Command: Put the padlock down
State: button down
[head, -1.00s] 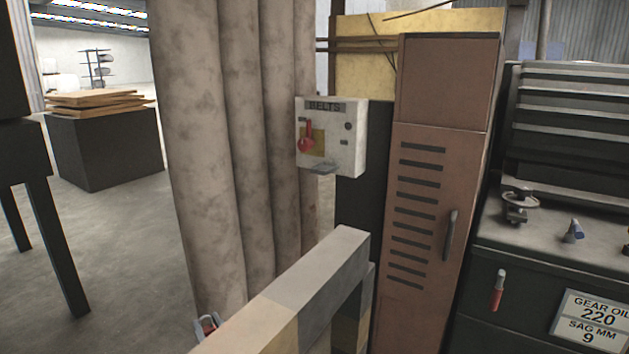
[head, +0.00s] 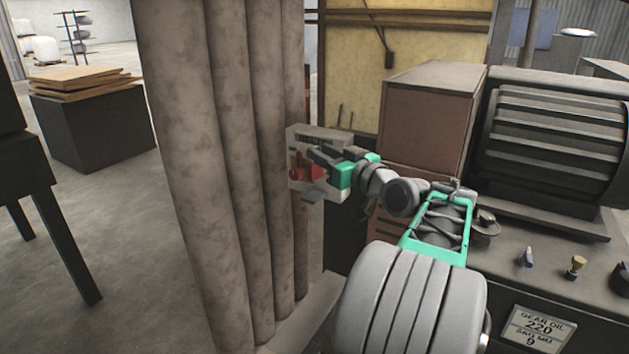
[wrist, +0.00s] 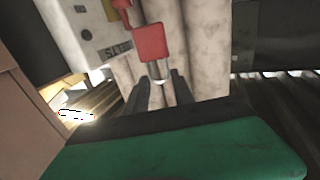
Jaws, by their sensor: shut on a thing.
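The padlock has a red body (wrist: 150,42) and a pale metal shackle, seen in the wrist view. My gripper (wrist: 160,82) is shut on it, with the shackle end between the two dark fingertips and the red body beyond them. In the head view my gripper (head: 325,156) is in front of the grey BELTS switch box, and the red padlock (head: 316,171) shows just below the fingers. The box (head: 334,192) also shows in the wrist view (wrist: 95,30), with a red lever (head: 296,165). I cannot tell whether the padlock touches the box.
Tall mottled pipes (head: 220,180) stand close to the left of the box. A brown cabinet (head: 430,100) is behind my arm. A dark bench (head: 500,262) with small tools and a ribbed machine (head: 560,130) is at right. Open floor (head: 110,215) lies at far left.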

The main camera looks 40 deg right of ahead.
jog(key=w+d+f+p, duration=0.1)
jog(key=w+d+f, duration=0.1)
jog(key=w+f, duration=0.1)
jog(key=w+d+f+p, duration=0.1)
jog(key=w+d+f, duration=0.2)
jog(key=w+f, duration=0.1)
jog(key=w+d+f+p, duration=0.1)
jog(key=w+d+f, duration=0.1)
jog(key=f, duration=0.4)
jog(key=shift+w+d, duration=0.2)
jog(key=shift+w, duration=0.25)
jog(key=shift+w+d, duration=0.2)
jog(key=shift+w, duration=0.25)
jog(key=c, duration=1.3)
grip_release()
jog(key=shift+f, duration=0.15)
jog(key=shift+c, duration=0.2)
